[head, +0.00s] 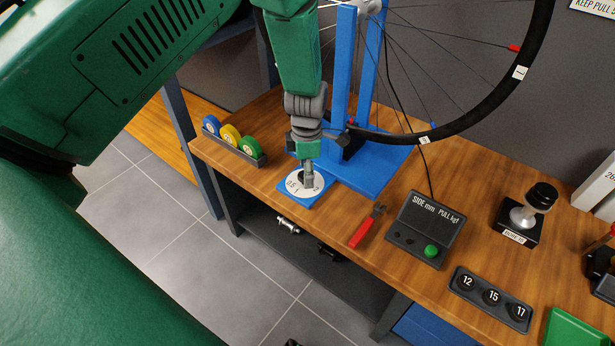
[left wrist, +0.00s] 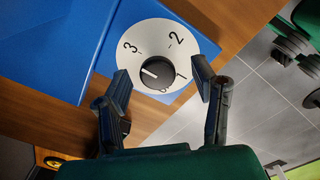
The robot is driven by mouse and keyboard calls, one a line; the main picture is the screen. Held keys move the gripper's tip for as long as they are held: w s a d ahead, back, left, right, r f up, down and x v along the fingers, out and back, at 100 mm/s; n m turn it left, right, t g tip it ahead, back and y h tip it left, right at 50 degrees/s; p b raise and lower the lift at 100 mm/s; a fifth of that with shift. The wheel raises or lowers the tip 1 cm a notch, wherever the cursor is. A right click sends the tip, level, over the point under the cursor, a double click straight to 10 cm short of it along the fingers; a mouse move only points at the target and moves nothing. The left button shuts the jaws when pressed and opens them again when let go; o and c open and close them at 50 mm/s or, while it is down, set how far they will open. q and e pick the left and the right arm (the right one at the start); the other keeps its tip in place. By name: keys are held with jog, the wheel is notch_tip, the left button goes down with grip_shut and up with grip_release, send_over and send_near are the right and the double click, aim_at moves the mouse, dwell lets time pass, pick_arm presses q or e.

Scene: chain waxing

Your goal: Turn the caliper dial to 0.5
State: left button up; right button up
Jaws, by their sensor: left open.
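The caliper dial is a white disc (head: 294,190) on a blue base at the front edge of the bench. In the left wrist view the white disc (left wrist: 153,38) carries the numbers 3, 2 and 1, and a black knob (left wrist: 158,74) with a short white mark that seems to point to the upper left, on the side of the 3. Part of the lower scale is hidden by the knob. My left gripper (left wrist: 162,79) is open, one finger either side of the knob, apart from it in this view. In the head view my left gripper (head: 306,181) points down over the dial. My right gripper is out of view.
A rack of coloured discs (head: 231,138) stands left of the dial. The blue wheel stand (head: 372,172) is close behind it. A red-handled tool (head: 362,232) and a dark gauge box (head: 424,228) lie to the right. The bench edge is just in front.

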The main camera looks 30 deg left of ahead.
pick_arm(q)
jog(key=shift+a+f, duration=0.3)
jog(key=shift+f, duration=0.35)
jog(key=shift+a+f, duration=0.1)
jog(key=shift+a, duration=0.15)
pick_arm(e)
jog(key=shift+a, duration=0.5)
pick_arm(q)
jog(key=shift+d, duration=0.25)
jog(key=c, duration=1.1)
jog(key=shift+c, duration=0.3)
jog(key=shift+d, duration=0.1)
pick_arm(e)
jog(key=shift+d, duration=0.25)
